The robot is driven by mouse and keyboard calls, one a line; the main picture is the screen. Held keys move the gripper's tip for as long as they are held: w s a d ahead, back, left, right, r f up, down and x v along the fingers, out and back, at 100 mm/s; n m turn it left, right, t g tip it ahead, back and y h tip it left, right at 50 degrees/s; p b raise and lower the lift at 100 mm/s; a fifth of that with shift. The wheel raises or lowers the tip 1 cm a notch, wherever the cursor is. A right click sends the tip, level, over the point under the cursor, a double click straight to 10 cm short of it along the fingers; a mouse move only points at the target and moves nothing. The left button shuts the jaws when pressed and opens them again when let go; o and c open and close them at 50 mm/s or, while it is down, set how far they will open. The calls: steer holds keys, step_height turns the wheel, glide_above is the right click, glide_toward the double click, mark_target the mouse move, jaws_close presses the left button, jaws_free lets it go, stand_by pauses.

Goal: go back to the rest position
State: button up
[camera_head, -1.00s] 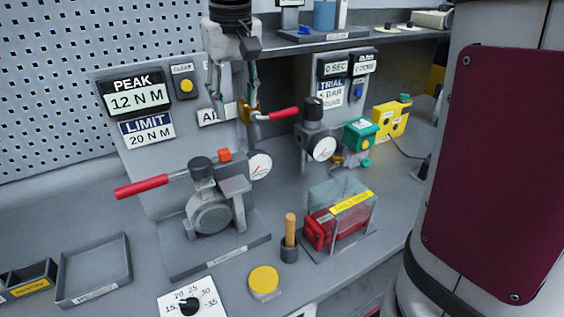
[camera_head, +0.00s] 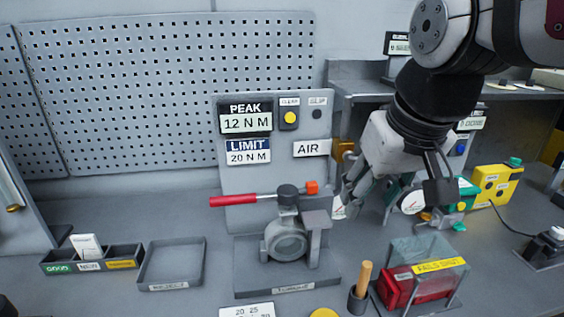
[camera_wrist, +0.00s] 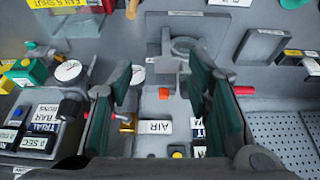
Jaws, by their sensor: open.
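My gripper (camera_head: 350,197) hangs in the air in front of the panel, right of the AIR label (camera_head: 311,148) in the head view. In the wrist view its two green-padded fingers (camera_wrist: 168,85) are spread with nothing held between them. The AIR label also shows between them in the wrist view (camera_wrist: 154,127), beyond the fingertips. The brass air valve (camera_head: 343,148) is partly hidden by my gripper; its brass body also shows beside a finger in the wrist view (camera_wrist: 128,122). The grey torque fixture (camera_head: 287,240) with its red handle (camera_head: 235,199) stands left of my gripper.
A clear-covered red box (camera_head: 408,287) and a wooden-handled tool in a cup (camera_head: 362,279) stand at the front right. A yellow box (camera_head: 494,184) is farther right. An empty tray (camera_head: 171,264) and labelled bins (camera_head: 92,259) lie left. A shelf (camera_head: 357,87) spans the back right.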

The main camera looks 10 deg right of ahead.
steer(key=shift+s+f, duration=0.3)
steer(key=shift+s, duration=0.35)
steer(key=shift+s, duration=0.1)
steer(key=s+f+t, duration=0.1)
steer(key=s+f, duration=0.1)
steer(key=s, duration=0.4)
steer(key=shift+s+f, duration=0.25)
steer(key=shift+f, duration=0.15)
stand_by(2.0)
